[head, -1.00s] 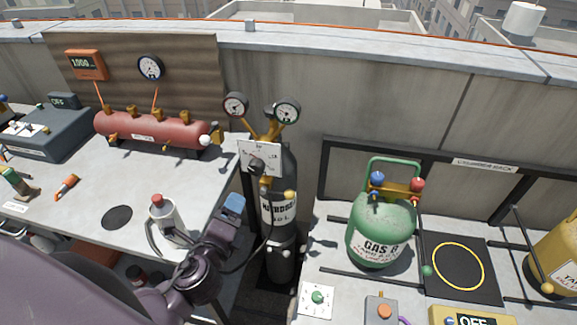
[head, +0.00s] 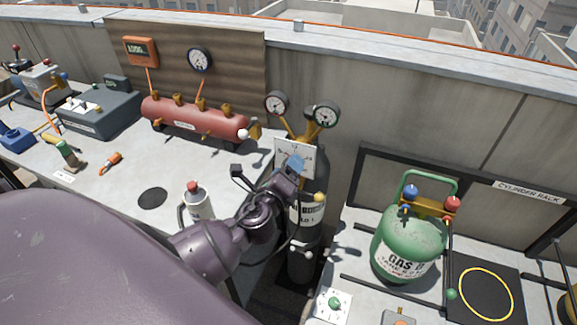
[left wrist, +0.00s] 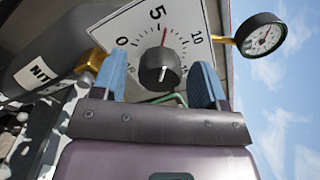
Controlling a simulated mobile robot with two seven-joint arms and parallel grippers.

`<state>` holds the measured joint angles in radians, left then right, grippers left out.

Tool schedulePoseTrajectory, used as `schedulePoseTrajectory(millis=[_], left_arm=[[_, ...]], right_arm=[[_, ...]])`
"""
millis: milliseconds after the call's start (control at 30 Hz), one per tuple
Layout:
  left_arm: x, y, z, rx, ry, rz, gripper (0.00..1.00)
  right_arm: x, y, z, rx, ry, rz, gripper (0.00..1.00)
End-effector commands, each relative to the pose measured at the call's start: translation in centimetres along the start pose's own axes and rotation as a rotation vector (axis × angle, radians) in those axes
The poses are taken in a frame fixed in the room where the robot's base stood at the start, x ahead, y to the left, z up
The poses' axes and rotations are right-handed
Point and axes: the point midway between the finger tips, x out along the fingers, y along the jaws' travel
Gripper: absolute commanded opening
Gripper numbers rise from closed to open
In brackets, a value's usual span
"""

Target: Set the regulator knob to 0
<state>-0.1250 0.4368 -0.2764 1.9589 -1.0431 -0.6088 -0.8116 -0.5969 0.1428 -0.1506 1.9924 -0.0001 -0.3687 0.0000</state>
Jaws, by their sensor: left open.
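The regulator knob (left wrist: 160,71) is black and round, on a white dial plate (left wrist: 192,20) marked 0, 5 and 10. Its red pointer points close to 5, slightly toward the 10 side. My left gripper (left wrist: 162,80) is open, with one blue finger on each side of the knob and gaps showing between. In the head view the left gripper (head: 291,168) is in front of the dial plate (head: 283,150) and hides the knob. The regulator is on top of the dark nitrogen cylinder (head: 304,240). My right gripper is not in view.
Two round gauges (head: 276,104) (head: 326,114) stand above the plate. A grey-white canister with a red top (head: 195,203) is close to my left forearm. A red manifold tank (head: 195,120) lies behind left. The green gas cylinder (head: 408,245) stands to the right.

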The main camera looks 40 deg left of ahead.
Motion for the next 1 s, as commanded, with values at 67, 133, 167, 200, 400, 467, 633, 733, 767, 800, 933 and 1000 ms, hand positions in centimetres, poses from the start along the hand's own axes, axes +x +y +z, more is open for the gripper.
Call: schedulePoseTrajectory(millis=[67, 133, 167, 200, 400, 467, 633, 733, 767, 800, 933, 1000], left_arm=[[0.6, 0.0, 0.0, 0.001, -0.001, -0.001, 0.67], [0.8, 0.0, 0.0, 0.000, 0.000, 0.000, 0.67], [0.9, 0.0, 0.0, 0.000, 0.000, 0.000, 0.67], [0.9, 0.0, 0.0, 0.000, 0.000, 0.000, 0.67], [0.9, 0.0, 0.0, 0.000, 0.000, 0.000, 0.67], [0.9, 0.0, 0.0, 0.000, 0.000, 0.000, 0.62], [0.9, 0.0, 0.0, 0.000, 0.000, 0.000, 0.36], [0.9, 0.0, 0.0, 0.000, 0.000, 0.000, 0.21], [0.9, 0.0, 0.0, 0.000, 0.000, 0.000, 0.17], [0.9, 0.0, 0.0, 0.000, 0.000, 0.000, 0.17], [0.9, 0.0, 0.0, -0.009, 0.000, 0.001, 0.17], [0.9, 0.0, 0.0, -0.023, 0.000, 0.001, 0.17]], right_arm=[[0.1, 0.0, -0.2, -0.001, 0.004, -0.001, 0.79], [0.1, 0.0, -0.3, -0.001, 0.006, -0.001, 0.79], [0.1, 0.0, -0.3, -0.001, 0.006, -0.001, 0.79], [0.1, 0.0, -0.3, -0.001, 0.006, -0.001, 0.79], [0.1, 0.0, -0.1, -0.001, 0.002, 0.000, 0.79], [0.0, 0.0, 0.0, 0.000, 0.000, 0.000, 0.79], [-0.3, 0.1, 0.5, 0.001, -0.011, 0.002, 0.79], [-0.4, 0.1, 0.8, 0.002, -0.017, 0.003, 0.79], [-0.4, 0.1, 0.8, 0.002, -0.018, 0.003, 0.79], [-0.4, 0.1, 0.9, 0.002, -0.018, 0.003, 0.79], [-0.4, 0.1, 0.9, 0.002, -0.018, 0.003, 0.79], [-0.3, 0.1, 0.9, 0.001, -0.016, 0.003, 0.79]])
